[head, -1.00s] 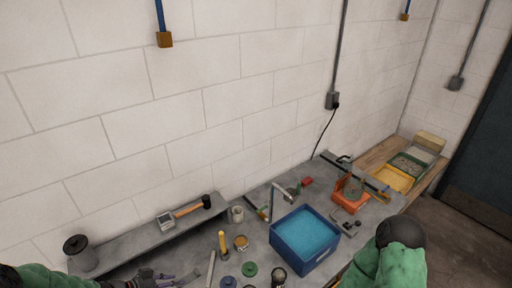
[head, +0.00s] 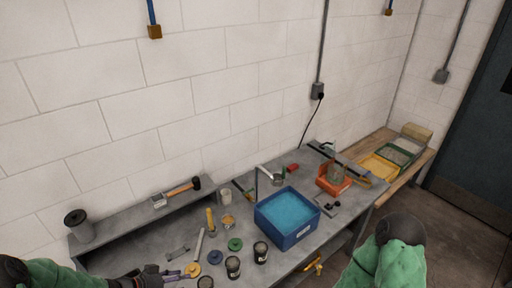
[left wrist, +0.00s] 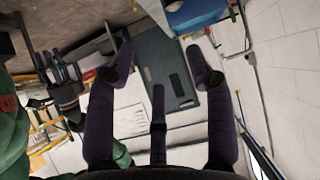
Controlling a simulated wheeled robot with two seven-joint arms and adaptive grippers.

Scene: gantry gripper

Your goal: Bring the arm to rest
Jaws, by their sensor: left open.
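My left gripper (head: 172,273) is low in the head view, over the front left of the grey workbench (head: 130,262), near a yellow disc (head: 192,270). In the left wrist view its dark fingers (left wrist: 160,68) are spread wide, with nothing between them. My right arm shows in the head view only as a green sleeve and dark joint at the lower right; its hand is out of that frame. A dark hand-like shape (left wrist: 66,88) at the left of the left wrist view may be my right gripper, but its fingers are unclear.
A blue bin (head: 287,230) stands mid-bench, with an orange holder (head: 333,182) behind it. Dark jars (head: 233,267), a green disc (head: 235,244) and a grey bracket (head: 178,252) lie nearer the gripper. A raised shelf (head: 140,218) carries a hammer (head: 184,187). Open floor lies right.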

